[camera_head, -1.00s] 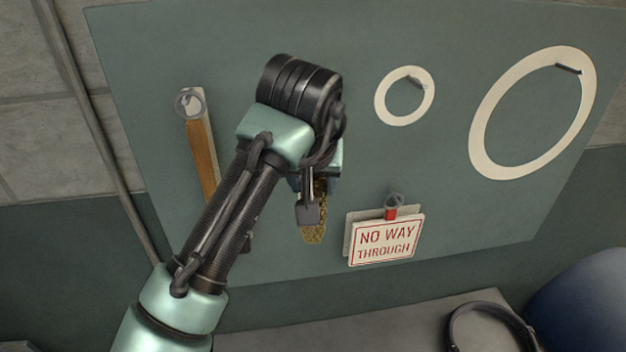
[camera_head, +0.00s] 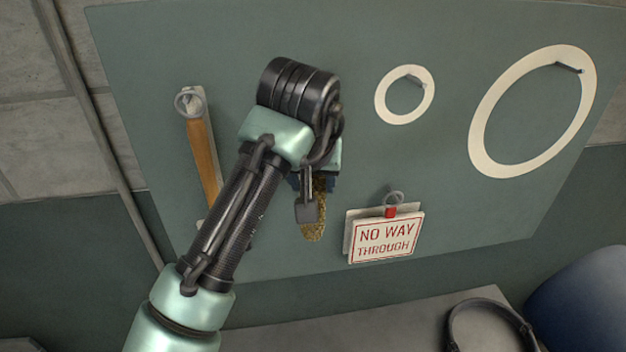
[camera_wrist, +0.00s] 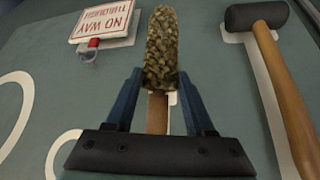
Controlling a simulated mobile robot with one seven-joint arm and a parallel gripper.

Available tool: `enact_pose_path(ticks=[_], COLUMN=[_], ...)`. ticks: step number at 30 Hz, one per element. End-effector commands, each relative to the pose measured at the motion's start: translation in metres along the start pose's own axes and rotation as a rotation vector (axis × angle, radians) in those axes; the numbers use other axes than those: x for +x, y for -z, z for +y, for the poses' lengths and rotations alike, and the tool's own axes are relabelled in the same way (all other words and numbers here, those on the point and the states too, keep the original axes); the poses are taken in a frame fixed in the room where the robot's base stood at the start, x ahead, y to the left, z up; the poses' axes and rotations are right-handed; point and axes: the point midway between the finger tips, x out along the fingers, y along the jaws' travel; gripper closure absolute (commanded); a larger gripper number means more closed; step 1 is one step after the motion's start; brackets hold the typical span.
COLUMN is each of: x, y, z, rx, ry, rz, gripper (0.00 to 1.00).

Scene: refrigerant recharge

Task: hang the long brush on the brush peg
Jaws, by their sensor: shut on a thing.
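The long brush shows its speckled brown bristle head (camera_head: 314,226) below my wrist in the head view. In the wrist view the bristle head (camera_wrist: 161,45) points away from my gripper. My gripper (camera_wrist: 160,84) is shut on the brush's brown handle (camera_wrist: 157,112), with a blue finger on each side.
A wooden-handled mallet (camera_head: 203,155) hangs at the left, its head mostly behind my arm. A "NO WAY THROUGH" sign (camera_head: 388,238) hangs at the lower right. White ring outlines with pegs, small (camera_head: 381,103) and large (camera_head: 478,140), are empty. A dark ring (camera_head: 455,322) lies on the bench.

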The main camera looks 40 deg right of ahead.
Motion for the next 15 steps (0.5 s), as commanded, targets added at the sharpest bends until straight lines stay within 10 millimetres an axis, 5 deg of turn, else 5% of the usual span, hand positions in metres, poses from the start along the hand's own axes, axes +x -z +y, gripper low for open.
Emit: enact_pose_path(ticks=[15], x=[0.0057], y=[0.0029], z=[-0.0013], rx=[0.000], ry=[0.000], rz=[0.001], gripper=[1.00])
